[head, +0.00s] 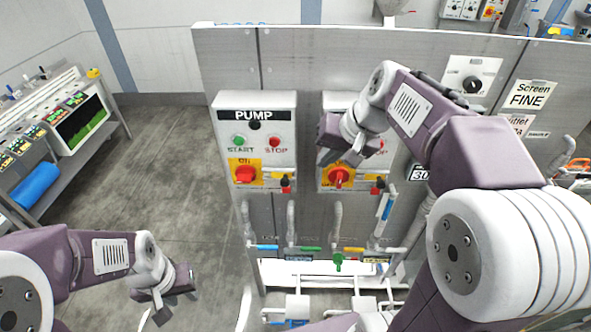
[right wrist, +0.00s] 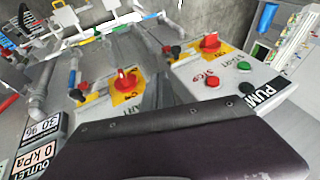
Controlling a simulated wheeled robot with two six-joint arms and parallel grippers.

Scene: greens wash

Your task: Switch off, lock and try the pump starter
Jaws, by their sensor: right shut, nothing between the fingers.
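The pump starter (head: 254,130) is a light grey box labelled PUMP, with a green START button (head: 239,141), a red STOP button (head: 275,142) and a red rotary switch (head: 245,174) on a yellow plate. ON is printed above the switch; its exact pointing is unclear. A small red and black piece (head: 286,185) sits at its lower right. In the right wrist view the pump switch (right wrist: 210,41) also shows. My right gripper (head: 339,160) is shut and empty, in front of a similar box to the right. My left gripper (head: 177,306) hangs low over the floor; its jaw opening is unclear.
The similar box has its own red switch (head: 338,178), and my right arm hides its upper part. Pipes with coloured handles and a green valve (head: 338,261) run below the panel (head: 225,65). A bench (head: 84,140) stands at the left, with clear floor between.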

